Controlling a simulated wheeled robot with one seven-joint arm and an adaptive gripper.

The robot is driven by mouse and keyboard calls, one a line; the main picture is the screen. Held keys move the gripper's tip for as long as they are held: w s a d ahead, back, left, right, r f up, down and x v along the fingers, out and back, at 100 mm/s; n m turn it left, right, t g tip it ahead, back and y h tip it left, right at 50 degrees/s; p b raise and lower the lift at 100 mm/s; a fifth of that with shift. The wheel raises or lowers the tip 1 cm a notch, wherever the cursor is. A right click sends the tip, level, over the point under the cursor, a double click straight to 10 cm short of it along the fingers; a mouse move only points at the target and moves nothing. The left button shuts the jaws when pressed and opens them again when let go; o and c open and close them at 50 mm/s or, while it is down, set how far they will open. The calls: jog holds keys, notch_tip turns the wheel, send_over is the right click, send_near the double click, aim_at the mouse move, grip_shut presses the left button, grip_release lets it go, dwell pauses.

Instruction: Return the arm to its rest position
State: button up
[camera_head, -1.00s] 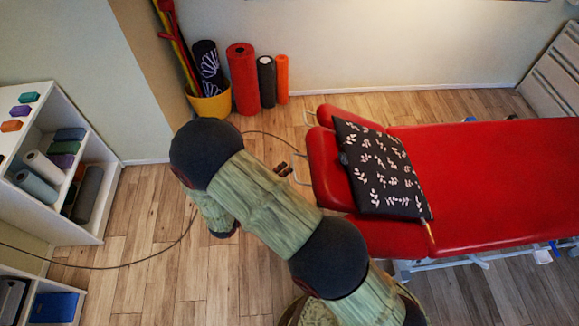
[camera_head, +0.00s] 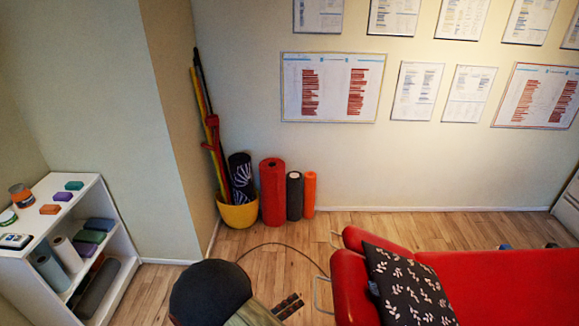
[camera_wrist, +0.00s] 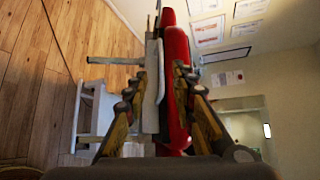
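My arm (camera_head: 212,290) shows only as a dark round joint and a piece of patterned link at the bottom edge of the head view. My gripper (camera_wrist: 158,72) is out of the head view. In the wrist view its two fingers stand well apart, with nothing held between them. The red treatment table (camera_wrist: 178,50) shows sideways beyond and between the fingers, and I see no contact with it.
In the head view the red treatment table (camera_head: 480,285) fills the lower right, with a black leaf-print pillow (camera_head: 410,285) on it. A white shelf (camera_head: 118,225) stands left. A yellow bucket (camera_head: 238,214) and upright rolls, one red (camera_head: 273,190), stand by the wall. A cable crosses the floor.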

jog(key=s+d+f+m+g+h, duration=0.1)
jog(key=s+d+f+m+g, duration=0.25)
jog(key=s+m, duration=0.45)
jog(key=s+d+r+m+g+y+b, duration=0.1)
jog(key=s+d+r+m+g+y, duration=0.4)
jog(key=m, duration=1.1)
jog(key=s+d+r+m+t+y+b, duration=0.1)
jog(key=s+d+r+m+y+b, duration=0.1)
jog(key=r+m, duration=0.4)
jog(key=s+d+r+m+t+y+b, duration=0.1)
jog(key=s+d+r+m+y, duration=0.1)
jog(key=r+m, duration=0.4)
jog(key=s+d+r+m+t+y+b, duration=0.1)
jog(key=s+d+r+m+y+b, duration=0.1)
jog(key=d+r+m, duration=0.4)
notch_tip(320, 180, up, 6)
jog(key=shift+s+f+y+b, duration=0.1)
jog(key=shift+s+y+b, duration=0.3)
jog(key=shift+s, duration=0.3)
